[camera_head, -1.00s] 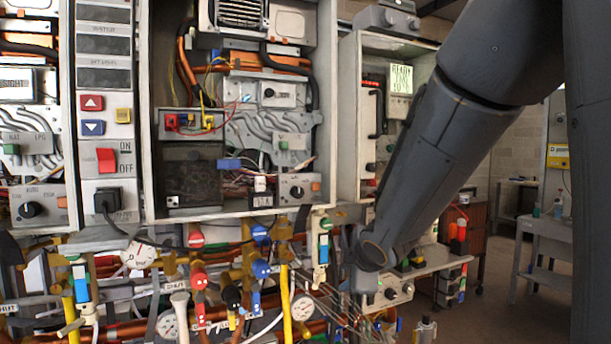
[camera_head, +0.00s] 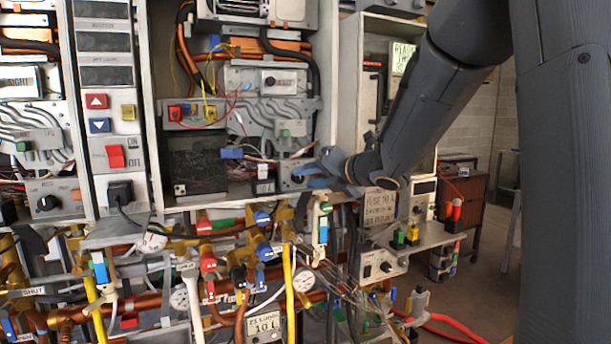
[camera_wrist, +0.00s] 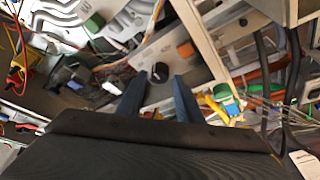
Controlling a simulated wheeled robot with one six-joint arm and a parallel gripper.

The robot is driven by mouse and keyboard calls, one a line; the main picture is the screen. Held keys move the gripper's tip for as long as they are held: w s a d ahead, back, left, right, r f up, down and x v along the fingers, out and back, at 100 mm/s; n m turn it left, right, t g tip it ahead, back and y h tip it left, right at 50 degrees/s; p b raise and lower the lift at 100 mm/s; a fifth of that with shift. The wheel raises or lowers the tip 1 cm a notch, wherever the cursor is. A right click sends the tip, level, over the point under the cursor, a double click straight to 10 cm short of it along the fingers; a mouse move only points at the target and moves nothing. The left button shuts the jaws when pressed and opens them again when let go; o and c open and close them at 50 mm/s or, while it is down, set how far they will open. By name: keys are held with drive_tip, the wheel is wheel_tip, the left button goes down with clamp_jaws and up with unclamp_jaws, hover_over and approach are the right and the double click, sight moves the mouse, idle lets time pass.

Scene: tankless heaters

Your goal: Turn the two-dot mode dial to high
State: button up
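The mode dial, a black knob (camera_wrist: 160,72), sits on a pale grey plate (camera_wrist: 153,57) low in the middle heater; an orange block (camera_wrist: 187,50) is beside it. In the head view my gripper (camera_head: 312,173) is in front of this plate and partly hides it. In the wrist view my gripper (camera_wrist: 159,80) is open, with one blue-grey finger on each side of the knob. I cannot tell whether the fingers touch it. The dial's markings are too small to read. A small white tag with dark dots (camera_head: 180,189) is at the heater's lower left.
A similar dial (camera_head: 46,203) is on the left heater. Coloured valves and pipes crowd the space below, including a green handle (camera_head: 215,224). A right-hand cabinet (camera_head: 349,100) stands close to my arm. Open floor lies at the right.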

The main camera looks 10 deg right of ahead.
drive_tip(key=shift+x, duration=0.85)
drive_tip(key=shift+c, duration=0.2)
drive_tip(key=c, duration=0.7)
drive_tip(key=shift+c, duration=0.2)
drive_tip(key=m+y+b, duration=0.1)
drive_tip(key=m+b, duration=0.1)
drive_tip(key=m, duration=0.1)
drive_tip(key=shift+d+f+m+t+y, duration=0.15)
drive_tip(key=shift+f+m+t+y, duration=0.15)
drive_tip(key=shift+f+t+y, duration=0.1)
drive_tip(key=shift+m+t+y+b, duration=0.5)
drive_tip(key=shift+m+y+b, duration=0.2)
drive_tip(key=shift+m+b, duration=1)
